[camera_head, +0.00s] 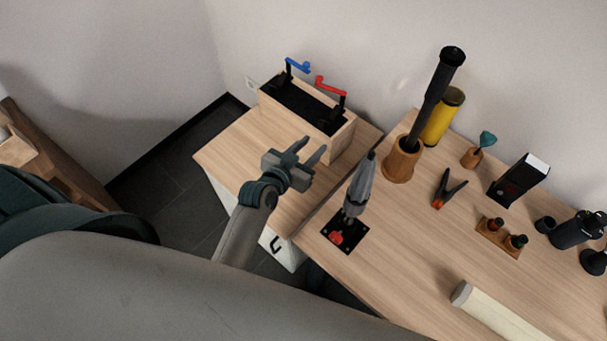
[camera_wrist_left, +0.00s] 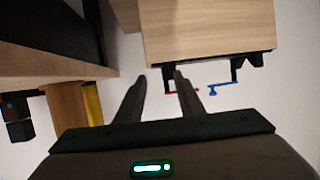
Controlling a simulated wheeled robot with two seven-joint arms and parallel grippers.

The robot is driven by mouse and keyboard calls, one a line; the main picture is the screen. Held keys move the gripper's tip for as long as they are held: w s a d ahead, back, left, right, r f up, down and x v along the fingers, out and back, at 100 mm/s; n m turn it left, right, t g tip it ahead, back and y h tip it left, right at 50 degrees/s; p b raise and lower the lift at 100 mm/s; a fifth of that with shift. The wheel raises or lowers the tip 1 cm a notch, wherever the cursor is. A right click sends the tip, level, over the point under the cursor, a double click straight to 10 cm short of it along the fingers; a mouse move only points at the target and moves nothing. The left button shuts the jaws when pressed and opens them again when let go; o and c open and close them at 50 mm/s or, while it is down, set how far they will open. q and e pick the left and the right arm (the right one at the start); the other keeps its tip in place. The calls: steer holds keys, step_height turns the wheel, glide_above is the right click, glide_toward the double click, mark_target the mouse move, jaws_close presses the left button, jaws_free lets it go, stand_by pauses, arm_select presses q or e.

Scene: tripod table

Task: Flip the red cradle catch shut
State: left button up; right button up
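The red cradle catch (camera_head: 331,86) is a bent red lever on a dark post at the right part of a black cradle (camera_head: 290,104) on a wooden box (camera_head: 333,143). It sticks up above the cradle. A blue catch (camera_head: 298,65) stands at the left part. My left gripper (camera_head: 317,147) is open and empty, in front of the box and apart from the catch. In the left wrist view its fingers (camera_wrist_left: 160,84) are spread. The box appears upside down there, with the red catch (camera_wrist_left: 194,91) partly hidden behind a finger and the blue catch (camera_wrist_left: 223,87) beside it.
A grey folded upright object (camera_head: 360,188) stands on a black plate right of my gripper. The low cabinet top (camera_head: 238,150) left of the box is bare.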

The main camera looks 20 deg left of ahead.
arm_select(q)
steer(key=s+f+g, duration=0.3)
steer(key=s+f, duration=0.1)
steer(key=s, duration=0.2)
steer(key=shift+s+d+m, duration=0.3)
steer(key=shift+s, duration=0.1)
arm_select(e)
steer(key=shift+a, duration=0.15)
